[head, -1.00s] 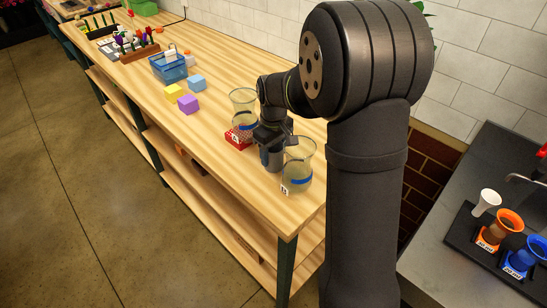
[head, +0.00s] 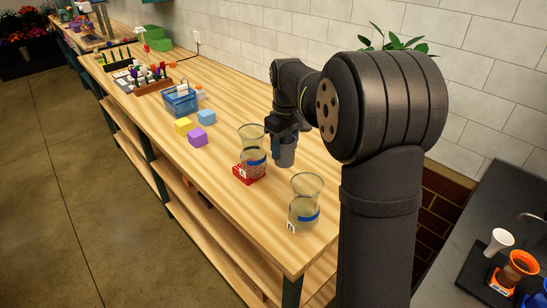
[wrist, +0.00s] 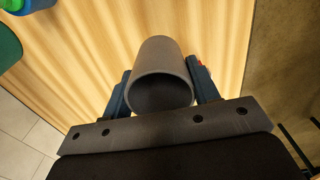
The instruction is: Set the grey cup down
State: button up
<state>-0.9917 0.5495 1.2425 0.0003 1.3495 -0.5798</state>
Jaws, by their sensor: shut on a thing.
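The grey cup (head: 286,152) is held in my gripper (head: 284,138) above the wooden table, behind and between the two glass vases in the head view. In the wrist view the grey cup (wrist: 161,80) sits between the two dark blue fingers of my gripper (wrist: 162,92), its open mouth facing the camera. The gripper is shut on it. The cup looks upright in the head view. I cannot tell exactly how far its bottom is above the tabletop.
Purple (head: 197,137), yellow (head: 183,125) and blue (head: 206,115) blocks and a blue basket (head: 180,100) lie farther along.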

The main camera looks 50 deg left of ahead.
jog(key=w+a, duration=0.3)
jog(key=w, duration=0.5)
jog(key=w+a, duration=0.3)
jog(key=w, duration=0.4)
jog(key=shift+s+a+f, duration=0.8)
jog(key=shift+a+f, duration=1)
jog(key=shift+s+a+f, duration=0.75)
jog(key=shift+a+f, duration=1)
jog(key=shift+s+a+f, duration=0.8)
jog(key=shift+a+f, duration=1)
jog(key=shift+f, duration=0.1)
jog(key=o, duration=1)
jog(key=shift+o, duration=0.2)
notch_tip(320, 180, up, 12)
